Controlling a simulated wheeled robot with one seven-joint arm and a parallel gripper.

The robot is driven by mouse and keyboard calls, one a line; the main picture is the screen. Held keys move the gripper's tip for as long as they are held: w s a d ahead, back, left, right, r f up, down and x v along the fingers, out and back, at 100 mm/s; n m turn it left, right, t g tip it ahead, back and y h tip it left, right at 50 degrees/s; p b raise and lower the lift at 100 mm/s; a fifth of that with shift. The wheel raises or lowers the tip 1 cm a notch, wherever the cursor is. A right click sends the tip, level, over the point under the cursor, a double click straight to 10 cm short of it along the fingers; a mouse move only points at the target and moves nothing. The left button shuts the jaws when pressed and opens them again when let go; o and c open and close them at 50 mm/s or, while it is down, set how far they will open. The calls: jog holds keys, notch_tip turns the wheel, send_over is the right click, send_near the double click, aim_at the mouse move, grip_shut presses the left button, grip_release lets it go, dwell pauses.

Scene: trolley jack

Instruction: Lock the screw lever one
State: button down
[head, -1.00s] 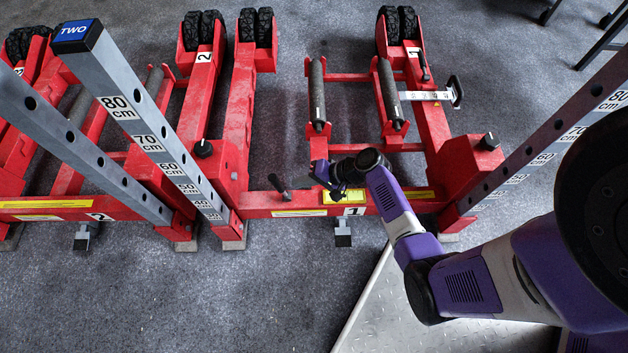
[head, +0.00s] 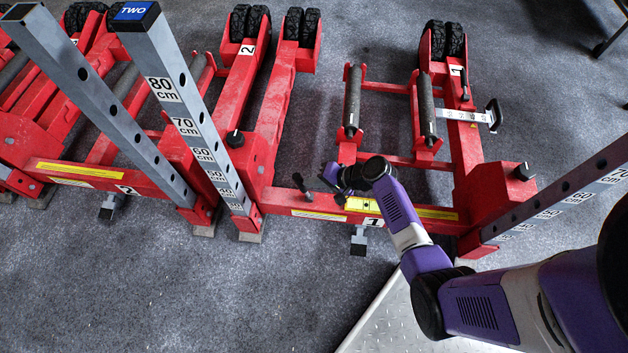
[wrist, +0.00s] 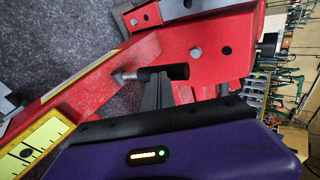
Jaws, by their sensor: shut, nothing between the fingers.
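The screw lever (head: 302,185) is a short dark handle on the red front beam of jack number 1, left of the yellow level plate (head: 362,205). In the wrist view it shows as a black grip (wrist: 168,72) with a metal bolt at its left end. My gripper (head: 332,188) is just right of the lever in the head view. Its fingers (wrist: 158,88) are shut and empty, with the tips right at the grip's underside in the wrist picture. I cannot tell whether they touch it.
A grey post marked TWO (head: 178,105) stands left of the lever, and another grey post (head: 565,195) rises at right. Rollers (head: 352,98) and black wheels (head: 442,40) are behind the beam. Open carpet (head: 200,300) lies in front.

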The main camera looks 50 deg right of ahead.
jog(key=w+a+f+g+h, duration=0.1)
jog(key=w+a+f, duration=0.1)
jog(key=w, duration=0.1)
jog(key=w+a+f+g+h+b, duration=0.1)
jog(key=w+a+f+g, duration=0.1)
jog(key=w+a+f, duration=0.1)
jog(key=w+a+f+g, duration=0.1)
jog(key=w+a+f, duration=0.1)
jog(key=w, duration=0.3)
jog(key=shift+a+f+n+h+b, duration=0.15)
jog(key=shift+n+h+b, duration=0.15)
jog(key=shift+h, duration=0.1)
jog(key=shift+s+a+f, duration=0.1)
jog(key=shift+f, duration=0.1)
dwell(0.5)
jog(key=p+v, duration=0.5)
jog(key=v, duration=0.3)
jog(key=shift+w+r, duration=0.3)
jog(key=shift+w, duration=0.05)
